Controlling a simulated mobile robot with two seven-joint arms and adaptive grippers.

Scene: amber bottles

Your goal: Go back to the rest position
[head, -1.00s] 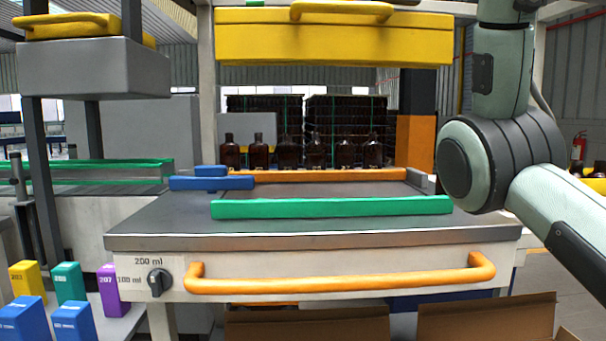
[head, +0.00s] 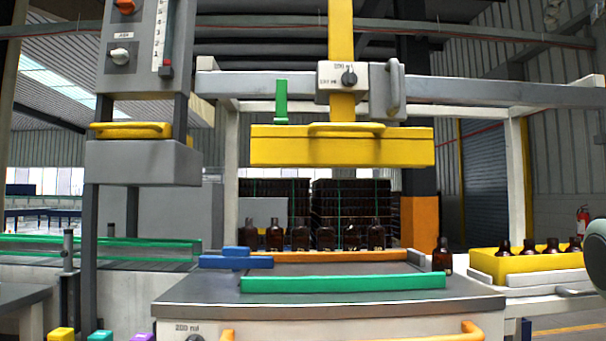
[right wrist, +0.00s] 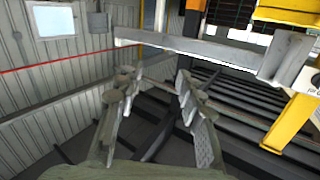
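Several amber bottles stand in a row behind the machine table, one of them (head: 325,236) near the middle. A single amber bottle (head: 442,257) stands at the table's right end. More amber bottles (head: 553,247) stand in a yellow crate (head: 530,264) at the right. My right gripper (right wrist: 156,88) shows in the right wrist view with its two fingers apart and nothing between them. In the head view only a rounded piece of my right arm shows at the right edge. My left gripper is in neither current view.
The table (head: 330,292) carries a green bar (head: 343,283), an orange bar (head: 340,256) and a blue block (head: 236,262). A yellow press head (head: 342,149) hangs above it from a grey beam (head: 470,91). A grey-and-yellow unit (head: 143,162) stands left. The table's middle is bare.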

